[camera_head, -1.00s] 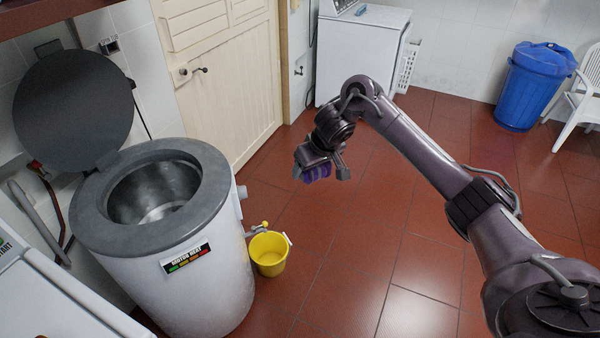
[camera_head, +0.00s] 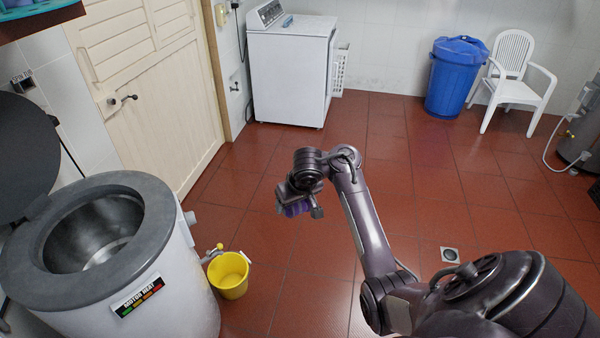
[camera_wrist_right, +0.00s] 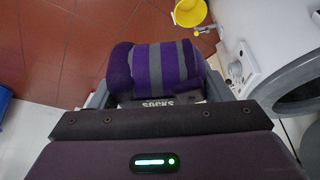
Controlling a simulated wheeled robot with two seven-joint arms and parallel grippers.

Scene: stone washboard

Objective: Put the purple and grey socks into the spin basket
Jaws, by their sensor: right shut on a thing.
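My right gripper (camera_head: 298,210) is shut on the purple and grey socks (camera_head: 293,208). In the right wrist view the socks (camera_wrist_right: 156,68) are a striped roll with a "SOCKS" label, held between the fingers. The spin basket (camera_head: 92,235) is the metal drum inside the white round spinner (camera_head: 165,290) with a grey rim, at the left of the head view. Its dark lid (camera_head: 25,155) stands open. The basket looks empty where I see into it. The gripper is to the right of the spinner, apart from it, over the floor. My left gripper does not show.
A yellow bucket (camera_head: 228,276) hangs or stands beside the spinner's tap. A white washing machine (camera_head: 290,75), a blue bin (camera_head: 455,80) and a white chair (camera_head: 512,80) stand at the back. Red tiled floor (camera_head: 430,190) between is clear.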

